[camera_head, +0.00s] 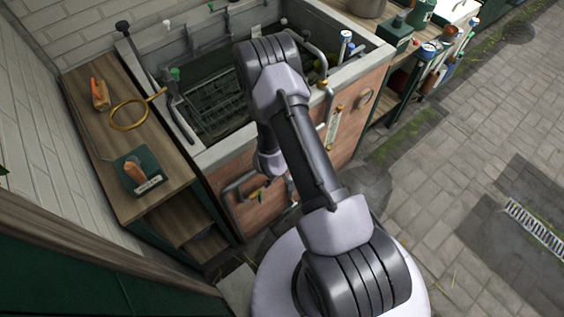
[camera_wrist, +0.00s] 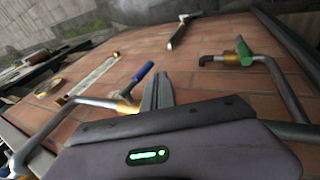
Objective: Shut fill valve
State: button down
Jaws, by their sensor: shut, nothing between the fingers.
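Two valves show in the wrist view, and no label tells which is the fill valve. One has a blue lever (camera_wrist: 142,73) on a brass body (camera_wrist: 124,106) in a grey pipe, left of my gripper. The other has a green lever (camera_wrist: 244,50) on a brass body (camera_wrist: 231,58), farther off at the upper right. The green lever also shows low on the brick front in the head view (camera_head: 257,197). My gripper (camera_wrist: 158,80) is shut and empty, its fingers right beside the blue lever; I cannot tell whether they touch. In the head view my arm hides the fingers.
The brick-fronted trough (camera_head: 375,52) carries a white strip (camera_head: 334,127) and a round gauge (camera_head: 366,97). Grey pipes (camera_wrist: 285,85) stand out from the brick on both sides. A wooden bench (camera_head: 90,135) stands left. Paving (camera_head: 450,150) at right is mostly clear.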

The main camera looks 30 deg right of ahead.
jog(key=p+v, duration=0.2)
jog(key=v, duration=0.8)
